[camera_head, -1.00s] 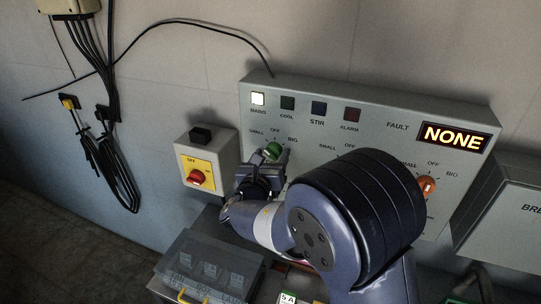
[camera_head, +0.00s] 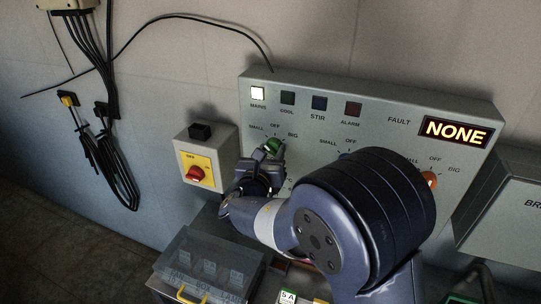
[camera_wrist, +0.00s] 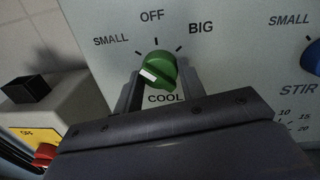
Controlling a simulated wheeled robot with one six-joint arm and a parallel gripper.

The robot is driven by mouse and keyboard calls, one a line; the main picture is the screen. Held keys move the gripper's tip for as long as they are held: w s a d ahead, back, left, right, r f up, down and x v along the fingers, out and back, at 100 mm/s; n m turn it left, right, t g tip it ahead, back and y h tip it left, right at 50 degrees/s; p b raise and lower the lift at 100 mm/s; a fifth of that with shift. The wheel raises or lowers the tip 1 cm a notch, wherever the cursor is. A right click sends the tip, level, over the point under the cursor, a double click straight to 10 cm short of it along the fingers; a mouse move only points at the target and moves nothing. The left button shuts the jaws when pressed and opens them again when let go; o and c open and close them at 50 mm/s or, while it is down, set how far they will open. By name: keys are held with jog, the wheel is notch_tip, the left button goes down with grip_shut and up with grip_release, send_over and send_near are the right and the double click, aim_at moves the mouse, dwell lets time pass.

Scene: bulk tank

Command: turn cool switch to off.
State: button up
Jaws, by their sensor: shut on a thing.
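The cool switch is a green knob (camera_wrist: 158,66) on the grey panel, with SMALL, OFF and BIG printed around it and COOL below. It also shows in the head view (camera_head: 273,145). Its white mark faces the lower left in the wrist view, off the OFF tick at the top. My gripper (camera_wrist: 158,84) is shut on the knob, one finger on each side. In the head view my gripper (camera_head: 267,157) is at the panel's left part, and my wrist hides some of the panel below.
A yellow-faced box with a red rotary switch (camera_head: 196,173) stands close left of my gripper. A blue STIR knob (camera_wrist: 313,55) is to the right. The fault display (camera_head: 455,132) reads NONE. A clear-lidded box (camera_head: 207,262) lies below. The mains lamp (camera_head: 257,92) is lit.

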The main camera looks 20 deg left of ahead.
jog(key=m+b, duration=0.4)
jog(key=b, duration=0.4)
jog(key=m+b, duration=0.5)
jog(key=b, duration=0.4)
jog(key=shift+f+t+h, duration=0.15)
jog(key=shift+t+h, duration=0.15)
jog(key=shift+m, duration=0.3)
jog(key=o, duration=1)
